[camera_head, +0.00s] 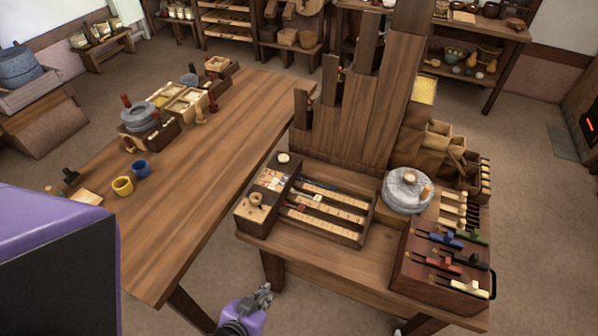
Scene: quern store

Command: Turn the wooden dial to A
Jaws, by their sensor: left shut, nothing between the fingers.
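A round wooden dial (256,199) sits on the front left of a dark wooden box (250,222) on the side bench. A small pale round knob (283,158) is at the back end of the same box. The marks around the dial are too small to read, so I cannot tell where it points. My left gripper (265,291) is at the bottom of the view, in front of the bench and below the dial, apart from it. Its fingers are shut and empty. My right gripper is not in view.
Next to the dial box is a tray with slotted rows (322,211). A grey quern stone (407,190) and a box with coloured sliders (448,258) stand further right. Tall wooden panels (345,125) rise behind. The long table (200,190) at left is mostly bare near its front.

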